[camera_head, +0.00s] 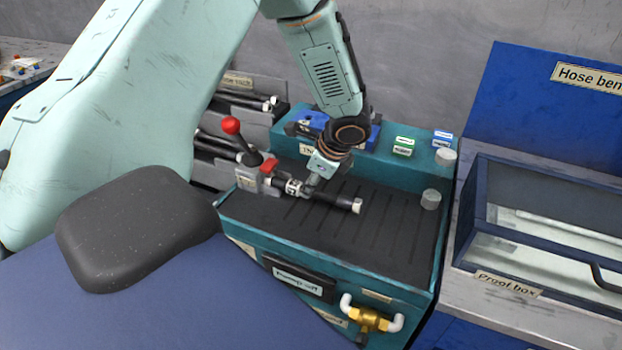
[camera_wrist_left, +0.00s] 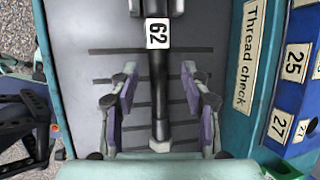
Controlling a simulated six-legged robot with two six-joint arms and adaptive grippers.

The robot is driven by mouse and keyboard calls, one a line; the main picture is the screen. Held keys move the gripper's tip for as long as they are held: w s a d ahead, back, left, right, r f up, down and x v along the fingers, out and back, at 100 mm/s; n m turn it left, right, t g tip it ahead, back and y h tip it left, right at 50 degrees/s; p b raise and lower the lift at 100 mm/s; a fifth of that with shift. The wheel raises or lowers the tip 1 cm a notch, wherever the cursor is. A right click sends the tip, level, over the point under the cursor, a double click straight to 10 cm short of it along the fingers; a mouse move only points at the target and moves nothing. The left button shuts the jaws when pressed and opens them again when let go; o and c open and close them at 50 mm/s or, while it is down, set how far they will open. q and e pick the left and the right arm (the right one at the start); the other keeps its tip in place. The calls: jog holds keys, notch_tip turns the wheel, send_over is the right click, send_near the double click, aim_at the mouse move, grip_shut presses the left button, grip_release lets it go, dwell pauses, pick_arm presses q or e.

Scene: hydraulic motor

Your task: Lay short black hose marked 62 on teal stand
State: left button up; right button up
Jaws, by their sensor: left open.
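The short black hose marked 62 (camera_head: 335,200) lies on the black ribbed top of the teal stand (camera_head: 390,232). Its left end is at the grey clamp with the red-knobbed lever (camera_head: 250,178). In the left wrist view the hose (camera_wrist_left: 159,95) runs down the picture, with its white 62 label near the top and a pale metal end at the bottom. My left gripper (camera_head: 312,188) is low over the hose. In the left wrist view its open fingers (camera_wrist_left: 160,82) stand on either side of the hose, with gaps on both sides. My right gripper is not in view.
A blue box with number labels (camera_wrist_left: 292,75) stands beside the stand's top. A rack with black hoses (camera_head: 240,105) is behind at left. The glass-topped proof box (camera_head: 540,235) is at right. The stand's right part is mostly clear.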

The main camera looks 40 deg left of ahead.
pick_arm(q)
jog(key=v, duration=1)
jog(key=shift+r, duration=0.2)
jog(key=shift+d, duration=0.1)
